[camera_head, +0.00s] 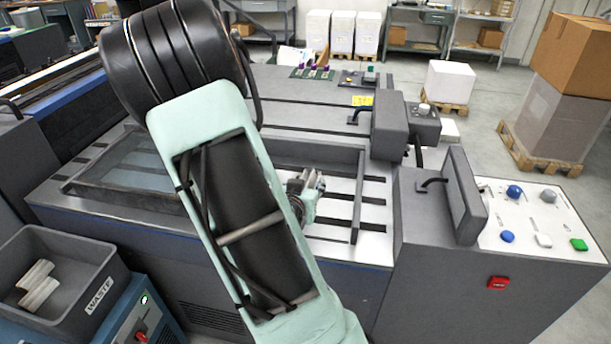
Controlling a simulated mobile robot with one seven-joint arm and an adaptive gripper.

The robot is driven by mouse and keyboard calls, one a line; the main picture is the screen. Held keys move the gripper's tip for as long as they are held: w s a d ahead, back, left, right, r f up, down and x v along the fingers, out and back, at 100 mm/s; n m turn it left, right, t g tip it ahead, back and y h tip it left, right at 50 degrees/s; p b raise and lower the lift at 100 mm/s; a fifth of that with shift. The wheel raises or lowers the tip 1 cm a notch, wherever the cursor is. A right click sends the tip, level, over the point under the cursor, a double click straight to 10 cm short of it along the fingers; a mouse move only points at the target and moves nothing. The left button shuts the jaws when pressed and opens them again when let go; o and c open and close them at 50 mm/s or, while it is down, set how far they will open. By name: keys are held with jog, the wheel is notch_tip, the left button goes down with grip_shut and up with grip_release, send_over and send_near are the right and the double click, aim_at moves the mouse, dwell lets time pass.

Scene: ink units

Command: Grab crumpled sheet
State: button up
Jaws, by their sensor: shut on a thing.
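My gripper (312,182) is over the slatted bed of the grey machine, just right of my pale green arm. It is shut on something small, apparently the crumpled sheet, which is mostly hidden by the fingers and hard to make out. No other crumpled sheet shows clearly on the bed. Part of the bed is hidden behind my arm.
A dark bin (75,262) labelled WASTE stands at the lower left with pale crumpled pieces (38,285) inside. A control panel (530,222) with coloured buttons is at the right. Boxes on pallets stand behind.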

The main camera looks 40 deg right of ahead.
aim_at(314, 179)
jog(key=shift+s+a+r+p, duration=0.3)
jog(key=shift+s+r+p, duration=0.3)
jog(key=shift+p, duration=1.6)
jog(key=shift+s+a+r+p, duration=0.35)
jog(key=shift+s+p, duration=0.4)
jog(key=shift+p, duration=1.4)
jog(key=s+p, duration=0.2)
jog(key=p, duration=0.1)
jog(key=s+a+p, duration=0.1)
jog(key=p, duration=0.1)
jog(key=shift+r, duration=0.35)
